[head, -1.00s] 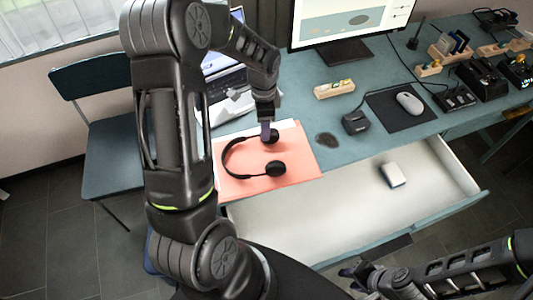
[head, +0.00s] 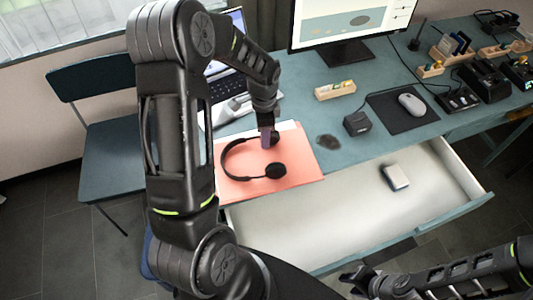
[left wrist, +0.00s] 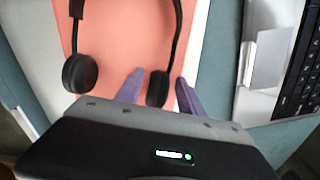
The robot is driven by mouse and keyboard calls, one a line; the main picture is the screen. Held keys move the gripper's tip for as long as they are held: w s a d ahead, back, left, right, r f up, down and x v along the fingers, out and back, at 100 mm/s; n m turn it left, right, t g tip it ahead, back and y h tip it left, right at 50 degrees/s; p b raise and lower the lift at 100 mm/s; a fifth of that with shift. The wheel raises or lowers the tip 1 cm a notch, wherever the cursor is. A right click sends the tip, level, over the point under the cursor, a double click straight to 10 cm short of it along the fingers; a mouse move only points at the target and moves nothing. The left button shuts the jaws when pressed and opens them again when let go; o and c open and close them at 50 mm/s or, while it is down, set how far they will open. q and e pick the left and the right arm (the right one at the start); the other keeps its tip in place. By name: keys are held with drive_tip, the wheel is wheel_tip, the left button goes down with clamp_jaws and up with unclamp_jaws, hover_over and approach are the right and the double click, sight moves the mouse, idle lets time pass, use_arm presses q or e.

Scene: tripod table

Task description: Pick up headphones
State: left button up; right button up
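Black headphones (head: 275,171) lie on an orange-pink folder (head: 300,160) on the desk, with the band curving to the left. My left gripper (head: 267,138) points down at the far ear cup and partly hides it. In the left wrist view the headphones (left wrist: 80,73) show two ear cups. The purple fingers of the left gripper (left wrist: 159,92) are apart, one on each side of one ear cup. I cannot tell whether they touch it. My right gripper (head: 357,280) is low, in front of the open drawer, away from the headphones; its fingers are too unclear to read.
A laptop (head: 232,85) is behind my left arm. A monitor (head: 350,25), a wooden block holder (head: 335,90), a small black box (head: 357,123) and a mouse (head: 411,104) are on the desk. The open drawer (head: 330,215) holds a small white box (head: 395,177).

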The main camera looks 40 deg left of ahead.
use_arm(q)
clamp_jaws()
idle(0.6)
wheel_tip(320, 180, up, 10)
drive_tip(key=p, duration=0.7)
